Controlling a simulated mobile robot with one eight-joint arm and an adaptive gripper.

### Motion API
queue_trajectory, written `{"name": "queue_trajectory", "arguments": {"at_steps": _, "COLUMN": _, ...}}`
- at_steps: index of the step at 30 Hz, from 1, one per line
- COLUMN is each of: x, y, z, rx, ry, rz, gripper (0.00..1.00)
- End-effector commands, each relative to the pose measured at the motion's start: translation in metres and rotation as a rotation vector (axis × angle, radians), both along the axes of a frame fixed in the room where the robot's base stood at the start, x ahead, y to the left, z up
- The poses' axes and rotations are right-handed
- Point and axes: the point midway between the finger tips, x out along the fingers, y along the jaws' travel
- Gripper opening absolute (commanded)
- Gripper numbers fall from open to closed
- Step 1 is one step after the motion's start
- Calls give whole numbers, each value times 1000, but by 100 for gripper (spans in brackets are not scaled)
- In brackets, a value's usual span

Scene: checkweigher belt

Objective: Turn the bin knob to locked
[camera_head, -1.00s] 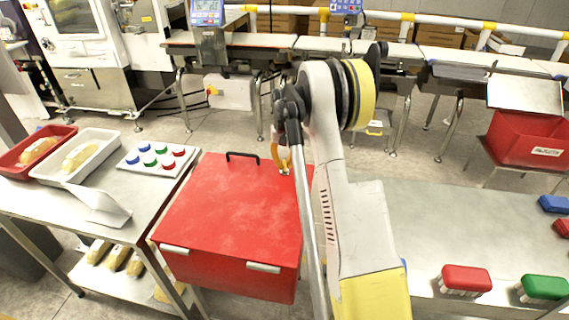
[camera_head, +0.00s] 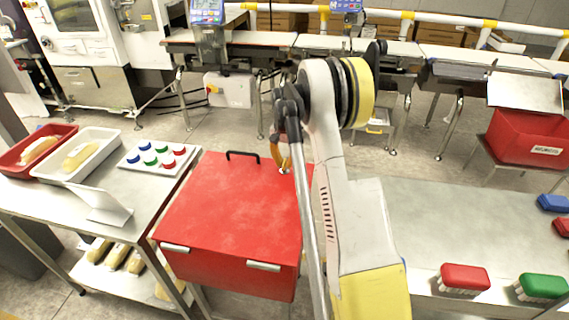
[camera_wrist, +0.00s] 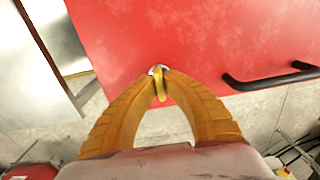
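The red bin (camera_head: 228,205) stands in the middle of the head view, its lid closed. A small silver knob (camera_head: 284,170) sits near the lid's far right corner. In the wrist view the knob (camera_wrist: 158,70) shows at the lid's edge, mostly hidden by the fingertips. My gripper (camera_wrist: 159,78) has its two orange fingers drawn together at the tips around the knob. In the head view my gripper (camera_head: 282,164) comes down on the knob from above. I cannot read any lock marking.
A black handle (camera_head: 242,154) stands up from the lid near the knob. A table at left holds red (camera_head: 22,160) and white (camera_head: 60,172) trays and a board of coloured buttons (camera_head: 158,157). A steel table (camera_head: 440,225) lies at right. The conveyor (camera_head: 270,42) runs behind.

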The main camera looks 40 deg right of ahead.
Motion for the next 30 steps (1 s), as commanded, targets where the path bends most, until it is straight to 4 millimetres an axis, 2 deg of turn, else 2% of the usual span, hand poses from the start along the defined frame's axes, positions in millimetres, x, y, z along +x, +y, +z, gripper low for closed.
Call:
{"name": "queue_trajectory", "arguments": {"at_steps": 4, "x": 0, "y": 0, "z": 0, "rx": 1, "ry": 1, "rz": 0, "gripper": 0}}
{"name": "queue_trajectory", "arguments": {"at_steps": 6, "x": 0, "y": 0, "z": 0, "rx": 1, "ry": 1, "rz": 0, "gripper": 27}}
{"name": "queue_trajectory", "arguments": {"at_steps": 7, "x": 0, "y": 0, "z": 0, "rx": 1, "ry": 1, "rz": 0, "gripper": 32}}
{"name": "queue_trajectory", "arguments": {"at_steps": 15, "x": 0, "y": 0, "z": 0, "rx": 0, "ry": 0, "rz": 1, "gripper": 32}}
{"name": "queue_trajectory", "arguments": {"at_steps": 19, "x": 0, "y": 0, "z": 9, "rx": 0, "ry": 0, "rz": 1, "gripper": 32}}
{"name": "queue_trajectory", "arguments": {"at_steps": 23, "x": 0, "y": 0, "z": 33, "rx": 0, "ry": 0, "rz": 1, "gripper": 32}}
{"name": "queue_trajectory", "arguments": {"at_steps": 30, "x": 0, "y": 0, "z": 86, "rx": 0, "ry": 0, "rz": 1, "gripper": 32}}
